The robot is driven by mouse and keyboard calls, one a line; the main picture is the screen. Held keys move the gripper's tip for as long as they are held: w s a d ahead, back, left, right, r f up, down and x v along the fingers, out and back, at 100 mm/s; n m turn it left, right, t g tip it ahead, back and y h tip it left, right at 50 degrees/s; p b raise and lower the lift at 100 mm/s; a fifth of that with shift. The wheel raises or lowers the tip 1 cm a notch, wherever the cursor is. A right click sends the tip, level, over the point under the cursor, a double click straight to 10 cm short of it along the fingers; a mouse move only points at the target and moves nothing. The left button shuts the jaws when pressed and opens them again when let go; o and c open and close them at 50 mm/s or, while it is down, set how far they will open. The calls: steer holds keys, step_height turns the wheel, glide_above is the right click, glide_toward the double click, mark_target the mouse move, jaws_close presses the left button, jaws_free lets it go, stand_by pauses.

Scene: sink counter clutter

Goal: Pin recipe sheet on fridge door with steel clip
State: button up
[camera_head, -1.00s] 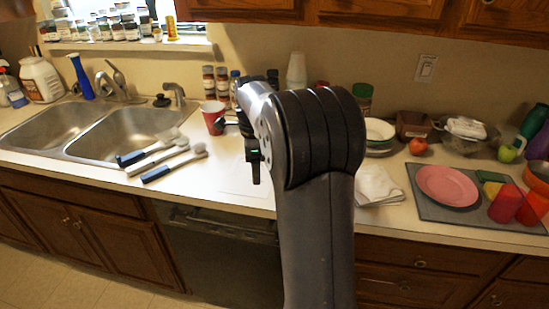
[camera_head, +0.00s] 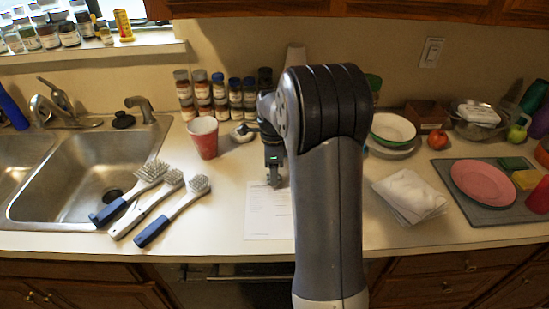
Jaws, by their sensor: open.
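The recipe sheet (camera_head: 266,222), a white page with faint print, lies flat on the counter, its right side hidden behind my arm. My gripper (camera_head: 274,184) is open and points down over the upper part of the sheet. Its fingertips are small and dark here, and I cannot tell whether they touch the paper. I cannot make out a steel clip. No fridge door is in view.
A red cup (camera_head: 203,140) and several spice jars (camera_head: 219,98) stand behind left of the gripper. Brushes (camera_head: 160,208) lie by the sink (camera_head: 88,170). A folded white cloth (camera_head: 409,194), bowls (camera_head: 393,129) and a mat with a pink plate (camera_head: 482,184) are at right.

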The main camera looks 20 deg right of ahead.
steer(key=shift+f, duration=0.9)
steer(key=c, duration=1.1)
steer(key=shift+o, duration=0.2)
steer(key=shift+r, duration=0.1)
step_height(320, 180, up, 12)
steer(key=p, duration=0.9)
stand_by(1.0)
